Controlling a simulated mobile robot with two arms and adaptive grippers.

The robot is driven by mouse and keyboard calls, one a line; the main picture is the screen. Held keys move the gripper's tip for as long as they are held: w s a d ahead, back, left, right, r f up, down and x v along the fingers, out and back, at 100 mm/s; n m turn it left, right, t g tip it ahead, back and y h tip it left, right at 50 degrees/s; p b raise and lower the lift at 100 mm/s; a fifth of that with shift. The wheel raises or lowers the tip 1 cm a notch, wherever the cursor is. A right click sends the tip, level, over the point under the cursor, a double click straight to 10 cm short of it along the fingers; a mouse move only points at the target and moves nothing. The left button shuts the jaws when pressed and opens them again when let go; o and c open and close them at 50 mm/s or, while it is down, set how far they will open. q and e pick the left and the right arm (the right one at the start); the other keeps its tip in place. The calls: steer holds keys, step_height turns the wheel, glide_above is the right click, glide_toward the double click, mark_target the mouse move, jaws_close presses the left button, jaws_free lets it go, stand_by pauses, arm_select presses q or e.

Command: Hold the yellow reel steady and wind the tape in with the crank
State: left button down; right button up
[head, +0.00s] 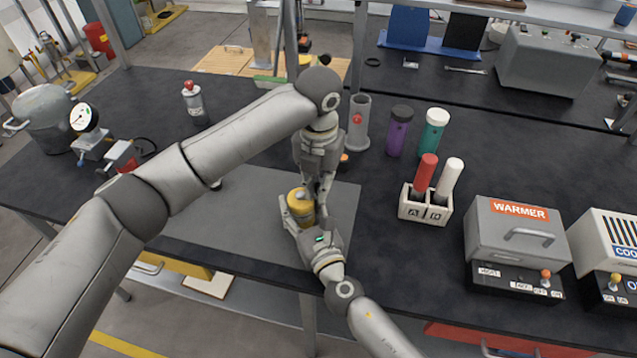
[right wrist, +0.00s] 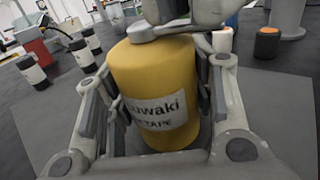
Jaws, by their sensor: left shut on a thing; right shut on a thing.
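The yellow reel (head: 300,204) stands upright on the grey mat (head: 228,212). In the right wrist view the reel (right wrist: 160,65) fills the middle, with a partly hidden white label reading "uwaki TAPE". My right gripper (head: 306,218) is shut on the reel's body, one finger on each side. A grey crank (right wrist: 152,31) sits on top of the reel. My left gripper (head: 322,188) comes down from above and is shut at the crank beside the reel's top; its fingers and the crank handle partly hide each other. I cannot make out the tape.
A grey cylinder (head: 358,124), a purple bottle (head: 398,133) and a teal bottle (head: 432,133) stand behind. A holder marked A and B (head: 424,210) and the warmer (head: 515,232) are to the right. A gauge device (head: 90,140) is at left.

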arm_select(q)
steer(key=shift+s+d+f, duration=0.1)
steer(key=shift+s+d, duration=0.1)
steer(key=shift+s, duration=0.3)
steer(key=c, duration=1.6)
jaws_free()
steer(key=shift+o, duration=0.8)
steer(key=shift+w, duration=0.25)
steer(key=shift+a, duration=0.1)
step_height(320, 180, up, 12)
